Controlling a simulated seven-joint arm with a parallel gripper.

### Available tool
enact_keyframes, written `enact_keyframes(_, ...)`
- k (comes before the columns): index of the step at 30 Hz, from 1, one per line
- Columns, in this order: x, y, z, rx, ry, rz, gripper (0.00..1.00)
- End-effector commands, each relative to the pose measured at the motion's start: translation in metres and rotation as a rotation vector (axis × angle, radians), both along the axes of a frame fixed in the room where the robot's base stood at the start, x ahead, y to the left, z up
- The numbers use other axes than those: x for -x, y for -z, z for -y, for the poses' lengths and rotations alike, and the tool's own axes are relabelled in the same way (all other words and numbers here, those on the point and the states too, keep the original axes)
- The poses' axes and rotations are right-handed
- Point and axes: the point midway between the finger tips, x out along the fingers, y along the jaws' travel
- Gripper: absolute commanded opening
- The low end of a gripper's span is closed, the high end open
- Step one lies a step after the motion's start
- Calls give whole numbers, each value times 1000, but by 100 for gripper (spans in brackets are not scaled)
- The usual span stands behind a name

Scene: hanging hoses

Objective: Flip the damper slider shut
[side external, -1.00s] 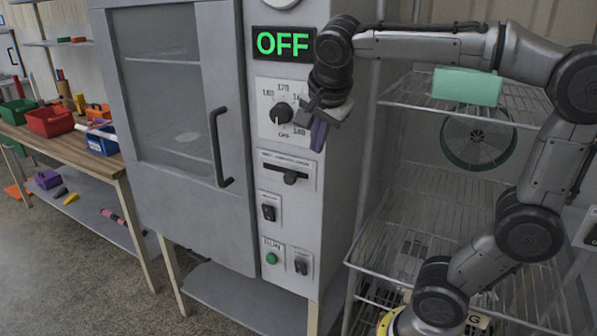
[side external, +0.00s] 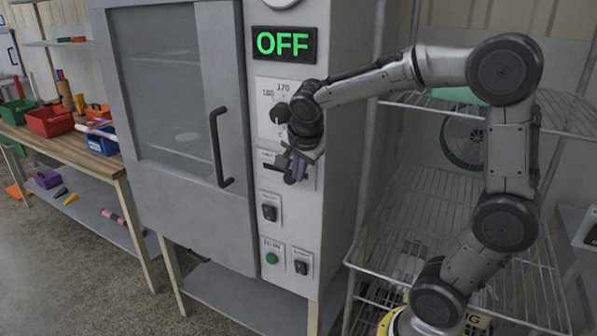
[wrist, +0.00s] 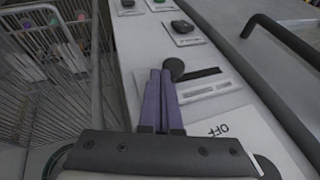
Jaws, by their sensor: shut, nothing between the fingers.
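The damper slider is a dark round knob (wrist: 174,68) on a dark slot (wrist: 201,77) in a pale labelled plate (wrist: 205,90) on the oven's control panel. In the wrist view the slot shows to the right of the knob; its left part is behind my fingers. My gripper (wrist: 164,73) is shut and empty, its purple fingertips right beside the knob on its left. I cannot tell whether they touch it. In the side view my gripper (side external: 294,178) is in front of the slider plate (side external: 310,178) and hides the knob.
The dial (side external: 280,113) is above the slider, under the green OFF display (side external: 285,43). A rocker switch (side external: 269,212), green button (side external: 271,258) and another switch (side external: 301,267) are below. The oven door handle (side external: 218,148) sticks out at left. A wire rack (side external: 440,215) stands at right.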

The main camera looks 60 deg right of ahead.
Motion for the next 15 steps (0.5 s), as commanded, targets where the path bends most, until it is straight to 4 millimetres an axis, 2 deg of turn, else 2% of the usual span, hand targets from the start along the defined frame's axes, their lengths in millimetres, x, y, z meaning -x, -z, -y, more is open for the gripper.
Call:
enact_keyframes(10,-2,0,0,0,0,0,0)
enact_keyframes(15,-23,0,0,0,-1,-1,0)
